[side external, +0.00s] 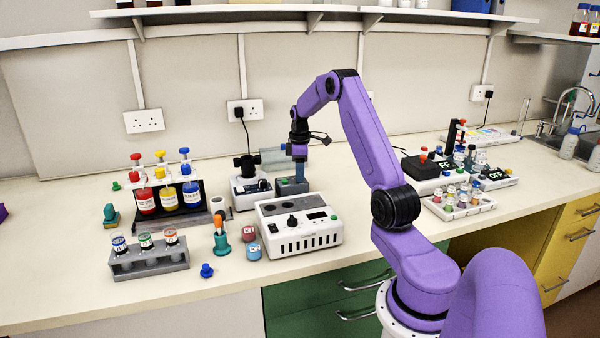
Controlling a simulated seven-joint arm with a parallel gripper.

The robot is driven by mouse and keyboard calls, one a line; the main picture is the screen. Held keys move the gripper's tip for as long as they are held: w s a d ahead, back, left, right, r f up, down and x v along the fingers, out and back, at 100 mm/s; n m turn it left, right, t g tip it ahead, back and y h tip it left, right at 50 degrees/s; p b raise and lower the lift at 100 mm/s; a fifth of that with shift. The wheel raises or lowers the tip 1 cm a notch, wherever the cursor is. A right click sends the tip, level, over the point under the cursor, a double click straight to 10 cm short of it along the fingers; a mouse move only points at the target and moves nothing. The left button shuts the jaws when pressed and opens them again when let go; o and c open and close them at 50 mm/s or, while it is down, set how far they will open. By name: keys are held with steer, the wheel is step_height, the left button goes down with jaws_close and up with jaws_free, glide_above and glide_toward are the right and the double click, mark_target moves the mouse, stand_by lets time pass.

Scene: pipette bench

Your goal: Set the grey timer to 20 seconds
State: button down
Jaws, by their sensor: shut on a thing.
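A small grey box (291,188) stands at the back middle of the bench in the side external view; it looks like the grey timer, but no dial or reading on it can be made out. My gripper (300,157) points down directly above this box. It is shut on a narrow blue-grey piece (300,172) that reaches down to the box top. Whether this piece is part of the box or separate from it, I cannot tell. The fingertips are small and partly hidden.
A white instrument (300,240) with knobs stands in front of the box. A white device with a black top (247,185) is close on its left. Bottle and vial racks (150,262) fill the left.

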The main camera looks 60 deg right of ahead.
steer(key=m, duration=0.5)
steer(key=shift+m, duration=2.4)
steer(key=c, duration=0.9)
jaws_free()
steer(key=shift+o, duration=0.2)
step_height(320, 180, up, 18)
steer(key=shift+f, duration=0.25)
